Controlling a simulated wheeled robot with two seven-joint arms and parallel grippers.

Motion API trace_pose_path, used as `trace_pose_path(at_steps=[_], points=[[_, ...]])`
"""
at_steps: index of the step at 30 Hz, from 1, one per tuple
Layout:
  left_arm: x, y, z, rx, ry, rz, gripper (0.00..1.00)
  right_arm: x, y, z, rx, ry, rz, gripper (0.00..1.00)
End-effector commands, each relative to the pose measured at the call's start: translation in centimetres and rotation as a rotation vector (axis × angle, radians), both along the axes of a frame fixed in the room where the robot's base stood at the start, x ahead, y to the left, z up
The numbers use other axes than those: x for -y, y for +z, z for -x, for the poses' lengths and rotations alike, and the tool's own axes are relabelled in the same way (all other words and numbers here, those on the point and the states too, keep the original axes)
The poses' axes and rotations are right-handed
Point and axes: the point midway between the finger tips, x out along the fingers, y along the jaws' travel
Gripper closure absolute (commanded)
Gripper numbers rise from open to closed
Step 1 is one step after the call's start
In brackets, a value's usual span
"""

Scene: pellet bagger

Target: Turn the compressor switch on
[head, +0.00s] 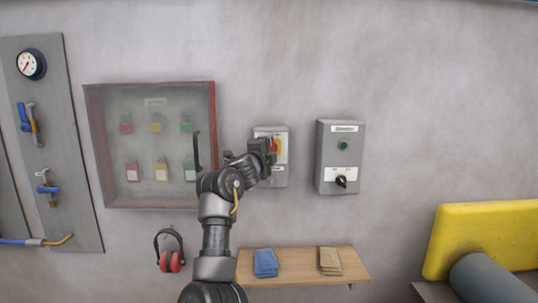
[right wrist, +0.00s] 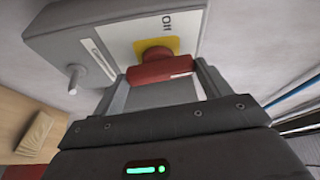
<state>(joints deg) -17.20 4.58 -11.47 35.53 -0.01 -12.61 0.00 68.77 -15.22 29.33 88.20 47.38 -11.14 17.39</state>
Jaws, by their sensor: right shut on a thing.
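A grey switch box (head: 282,179) is on the wall. It has a yellow plate (right wrist: 172,44) with a red handle (right wrist: 160,70) on it. The word "Off" is printed beside the plate in the right wrist view. My right gripper (head: 267,151) is at the front of this box, and its fingers are shut on the red handle. The gripper hides part of the box in the head view. A second grey box (head: 326,156) to the right has a green lamp (head: 343,145) and a black knob (head: 341,181); its label is too small to read. My left gripper is not in view.
A red-framed cabinet (head: 149,203) with padlocks hangs close left of my right arm. Below is a wooden shelf (head: 300,262) with a blue cloth (head: 265,263) and tan gloves (head: 330,261). Red earmuffs (head: 170,261) hang left. A yellow machine part (head: 480,240) is at lower right.

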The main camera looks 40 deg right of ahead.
Motion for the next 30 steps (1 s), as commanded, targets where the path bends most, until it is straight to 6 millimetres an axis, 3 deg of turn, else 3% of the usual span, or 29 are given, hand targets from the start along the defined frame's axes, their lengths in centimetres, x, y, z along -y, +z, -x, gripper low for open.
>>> trace_pose_path(at_steps=[24, 25, 30], points=[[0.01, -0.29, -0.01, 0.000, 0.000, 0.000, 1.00, -0.03, 0.05, -0.02, 0.073, 0.001, -0.097, 0.46], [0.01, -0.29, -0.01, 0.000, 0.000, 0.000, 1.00, -0.03, 0.05, -0.02, 0.073, 0.001, -0.097, 0.22], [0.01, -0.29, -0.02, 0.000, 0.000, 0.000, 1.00, -0.01, 0.05, -0.01, 0.072, 0.001, -0.097, 0.02]])
